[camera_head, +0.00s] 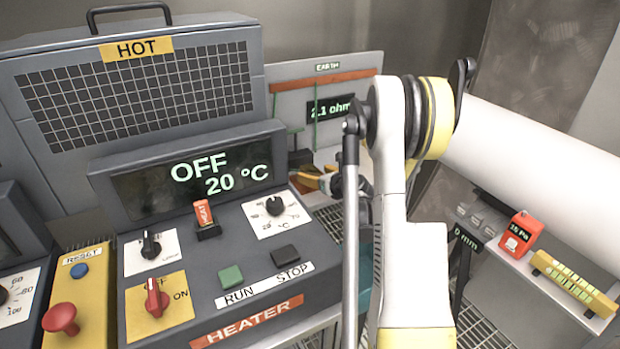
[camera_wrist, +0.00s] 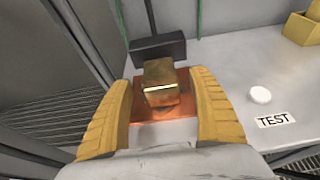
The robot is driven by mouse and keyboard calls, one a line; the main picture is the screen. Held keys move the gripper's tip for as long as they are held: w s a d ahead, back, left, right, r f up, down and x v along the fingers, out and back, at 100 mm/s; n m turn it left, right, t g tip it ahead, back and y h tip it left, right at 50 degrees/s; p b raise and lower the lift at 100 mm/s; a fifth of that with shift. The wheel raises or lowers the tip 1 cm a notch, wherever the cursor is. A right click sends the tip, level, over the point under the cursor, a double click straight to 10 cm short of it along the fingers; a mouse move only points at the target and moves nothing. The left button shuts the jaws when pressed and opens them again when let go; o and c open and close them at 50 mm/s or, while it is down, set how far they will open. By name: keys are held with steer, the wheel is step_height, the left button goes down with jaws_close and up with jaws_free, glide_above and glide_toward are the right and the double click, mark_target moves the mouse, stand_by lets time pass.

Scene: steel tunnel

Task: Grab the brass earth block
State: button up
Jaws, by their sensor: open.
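The brass earth block (camera_wrist: 162,84) is a small gold-coloured block in the middle of the wrist view. It sits on a copper-coloured plate (camera_wrist: 146,113). My gripper (camera_wrist: 163,77) is open, with one yellow finger to the left of the block and the other to its right. Gaps show between the block and both fingers. In the head view my gripper (camera_head: 327,181) is small and partly hidden behind my arm, low in front of the EARTH panel (camera_head: 292,104). I cannot make out the block there.
A dark block (camera_wrist: 157,50) stands just behind the brass block. To the right, a white round button (camera_wrist: 260,95), a TEST label (camera_wrist: 276,119) and a yellow object (camera_wrist: 303,30) are on the pale surface. The heater console (camera_head: 225,240) stands left of my arm.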

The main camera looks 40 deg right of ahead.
mark_target(314, 172)
steer(key=b+x, duration=0.1)
steer(key=x, duration=0.2)
steer(key=shift+f, duration=0.2)
steer(key=shift+w, duration=0.3)
steer(key=c, duration=1.5)
steer(key=shift+r, duration=0.15)
